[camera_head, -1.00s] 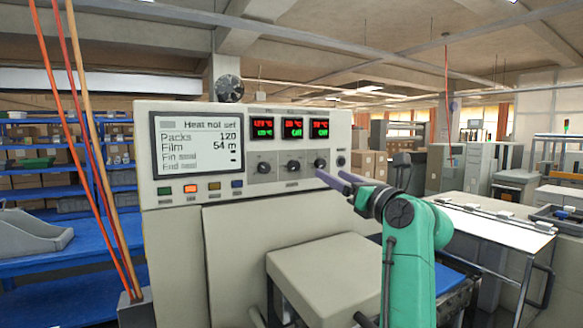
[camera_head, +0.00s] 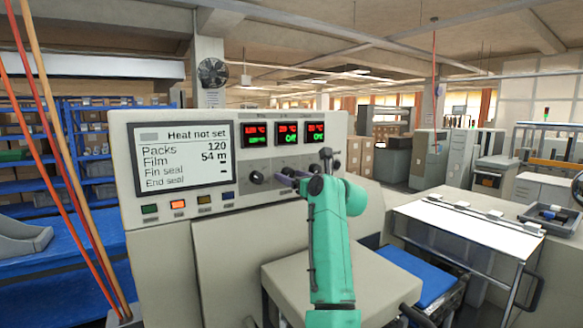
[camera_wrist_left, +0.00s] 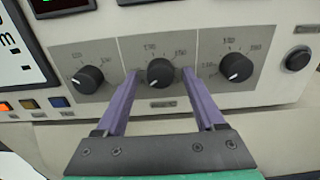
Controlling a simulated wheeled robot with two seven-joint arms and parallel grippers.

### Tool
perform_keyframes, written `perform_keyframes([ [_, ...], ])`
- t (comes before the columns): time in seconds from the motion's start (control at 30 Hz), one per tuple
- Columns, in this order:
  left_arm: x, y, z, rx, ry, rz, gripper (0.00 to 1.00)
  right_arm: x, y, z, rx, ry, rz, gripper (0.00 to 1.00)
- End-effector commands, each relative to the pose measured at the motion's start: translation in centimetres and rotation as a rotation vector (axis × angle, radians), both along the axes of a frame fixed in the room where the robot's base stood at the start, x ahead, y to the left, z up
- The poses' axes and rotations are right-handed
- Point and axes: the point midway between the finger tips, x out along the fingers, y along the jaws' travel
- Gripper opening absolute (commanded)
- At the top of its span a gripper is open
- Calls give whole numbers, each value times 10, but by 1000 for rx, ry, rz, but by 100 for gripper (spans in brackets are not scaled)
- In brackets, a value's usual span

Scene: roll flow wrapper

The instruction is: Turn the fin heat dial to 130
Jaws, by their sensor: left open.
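The wrapper's control panel (camera_head: 240,160) fills the middle of the head view, with three black dials in a row under red and green displays. The left wrist view shows the left dial (camera_wrist_left: 88,79), middle dial (camera_wrist_left: 160,71) and right dial (camera_wrist_left: 236,67). Their labels are too blurred to tell which is the fin heat dial. My left gripper (camera_wrist_left: 159,73) is open, its purple fingers either side of the middle dial; I cannot tell whether they touch it. The middle dial's white mark points lower left. In the head view, my left gripper (camera_head: 287,173) partly hides the dials.
The screen (camera_head: 183,157) reads "Heat not set", Packs 120, Film 54 m. Coloured buttons (camera_head: 178,204) line the panel's lower left. A round black button (camera_wrist_left: 298,58) is right of the dials. A beige box-like cover (camera_head: 335,275) stands below the arm.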

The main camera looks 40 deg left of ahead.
Motion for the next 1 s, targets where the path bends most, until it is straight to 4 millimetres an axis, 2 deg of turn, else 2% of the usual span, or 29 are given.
perform_keyframes([
  [0.27,1,3,-1,1,-1,-1,71,0,12,0,17,0,-3,50],
  [0.4,1,3,-1,1,0,-1,17,0,12,0,16,0,-2,50],
  [0.43,1,3,-1,1,-1,-1,6,0,12,0,16,0,-2,50],
  [0.47,1,3,-1,1,-1,-1,0,0,11,0,16,0,-2,50],
  [0.77,1,3,-1,6,19,-1,0,0,7,0,9,0,0,50],
  [1.0,1,2,-1,35,114,-3,0,0,5,-1,6,-1,1,50],
])
